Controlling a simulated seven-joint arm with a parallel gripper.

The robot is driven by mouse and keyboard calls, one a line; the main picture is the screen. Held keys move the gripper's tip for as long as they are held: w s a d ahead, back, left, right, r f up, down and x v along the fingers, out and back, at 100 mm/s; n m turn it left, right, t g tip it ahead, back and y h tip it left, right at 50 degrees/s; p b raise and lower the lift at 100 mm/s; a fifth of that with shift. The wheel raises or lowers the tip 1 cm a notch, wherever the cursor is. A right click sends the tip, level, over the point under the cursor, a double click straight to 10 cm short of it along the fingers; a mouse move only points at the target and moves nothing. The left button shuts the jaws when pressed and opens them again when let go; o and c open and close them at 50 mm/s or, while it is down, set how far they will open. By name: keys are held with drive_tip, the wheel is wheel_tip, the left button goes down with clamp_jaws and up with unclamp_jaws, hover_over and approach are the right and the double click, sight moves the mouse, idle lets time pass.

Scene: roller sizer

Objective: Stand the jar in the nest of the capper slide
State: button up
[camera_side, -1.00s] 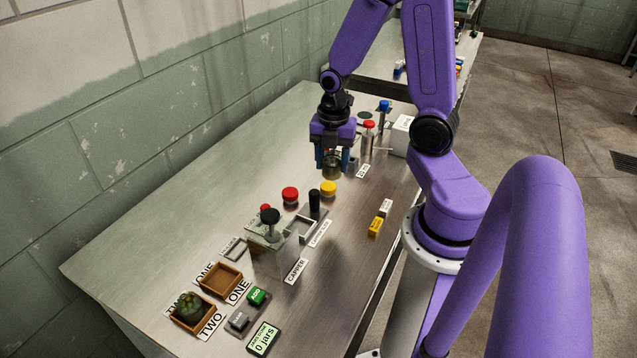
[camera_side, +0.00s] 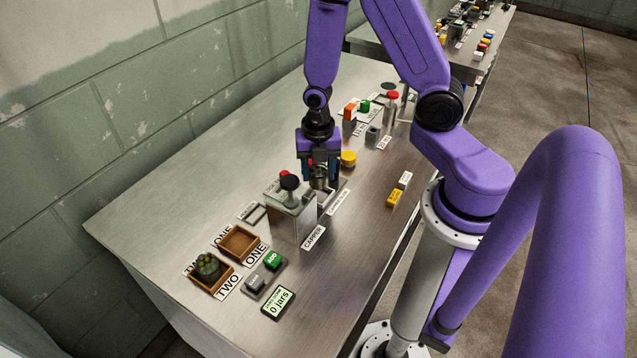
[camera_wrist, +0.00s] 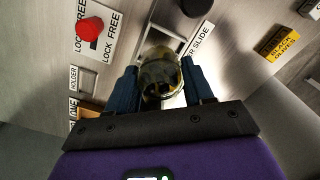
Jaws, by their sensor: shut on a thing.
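My gripper (camera_side: 320,170) has its blue fingers shut on a clear jar (camera_side: 319,182). In the wrist view the glass jar (camera_wrist: 161,78), with greenish-yellow contents, is between the two finger pads. The jar is by the capper slide (camera_side: 336,190), just behind the capper (camera_side: 291,208). In the wrist view the pale frame of the slide (camera_wrist: 172,32) shows beyond the jar. The jar and fingers cover part of it, so I cannot tell whether the jar's base touches the nest.
A yellow lid (camera_side: 348,159) is just behind the gripper. Wooden trays (camera_side: 238,242), a button box (camera_side: 264,275) and a counter display (camera_side: 278,303) are at the front. The table's left side is clear.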

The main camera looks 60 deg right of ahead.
sight(319, 183)
drive_tip(key=shift+f, duration=2.1)
drive_tip(key=shift+f, duration=0.2)
drive_tip(key=o, duration=1.2)
drive_tip(key=shift+r, duration=0.15)
drive_tip(key=shift+r, duration=6.05)
drive_tip(key=s+a+r+m, duration=0.3)
drive_tip(key=s+m, duration=0.3)
drive_tip(key=s, duration=0.2)
drive_tip(key=s+a+r+m, duration=0.4)
drive_tip(key=s+r+m, duration=0.2)
drive_tip(key=s, duration=0.2)
drive_tip(key=shift+s+a+r+m, duration=0.15)
drive_tip(key=shift+r+m, duration=0.15)
